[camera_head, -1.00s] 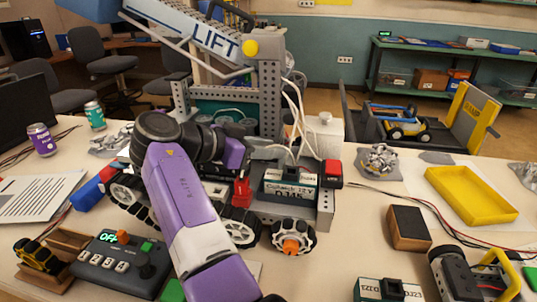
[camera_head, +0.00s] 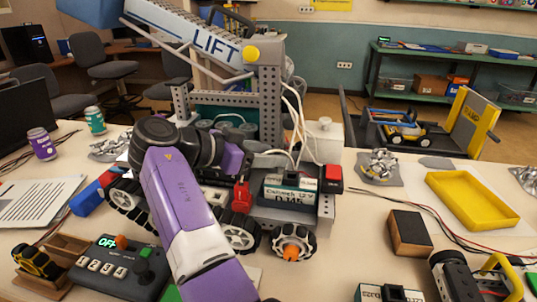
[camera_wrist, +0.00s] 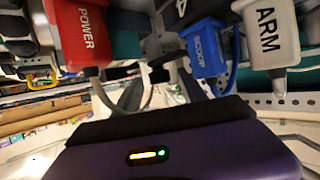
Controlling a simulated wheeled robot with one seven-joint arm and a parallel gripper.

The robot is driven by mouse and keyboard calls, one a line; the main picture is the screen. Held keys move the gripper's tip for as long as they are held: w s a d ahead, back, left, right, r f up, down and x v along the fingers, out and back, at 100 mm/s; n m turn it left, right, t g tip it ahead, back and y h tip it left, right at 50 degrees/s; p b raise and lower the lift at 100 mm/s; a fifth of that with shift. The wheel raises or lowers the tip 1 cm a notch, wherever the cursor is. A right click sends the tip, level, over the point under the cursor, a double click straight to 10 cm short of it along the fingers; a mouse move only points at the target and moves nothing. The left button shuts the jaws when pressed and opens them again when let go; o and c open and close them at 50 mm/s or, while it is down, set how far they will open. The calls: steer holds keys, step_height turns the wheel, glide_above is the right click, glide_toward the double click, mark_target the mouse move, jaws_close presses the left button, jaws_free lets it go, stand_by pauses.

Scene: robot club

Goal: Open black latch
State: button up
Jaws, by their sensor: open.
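My gripper (camera_head: 274,153) reaches from the left to the robot's deck, just behind the labelled battery (camera_head: 290,192). In the wrist view the dark fingers of my gripper (camera_wrist: 160,92) stand apart with nothing clearly between them. A dark part (camera_wrist: 157,45) sits ahead of the fingers, between the red POWER plug (camera_wrist: 83,35) and the blue SCOOP plug (camera_wrist: 205,48); it may be the black latch, but I cannot tell for sure. In the head view my wrist and the battery hide much of that spot.
A white ARM plug (camera_wrist: 268,40) is at the right of the wrist view. White cables (camera_head: 298,120) hang from the lift tower (camera_head: 268,90) close to my gripper. A red block (camera_head: 332,178) stands right of the battery. A control box (camera_head: 122,265) is at front left.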

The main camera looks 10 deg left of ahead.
steer(key=v, duration=0.7)
steer(key=shift+s+a+p, duration=0.15)
steer(key=shift+s+p, duration=0.05)
steer(key=shift+p, duration=0.1)
steer(key=shift+r, duration=0.15)
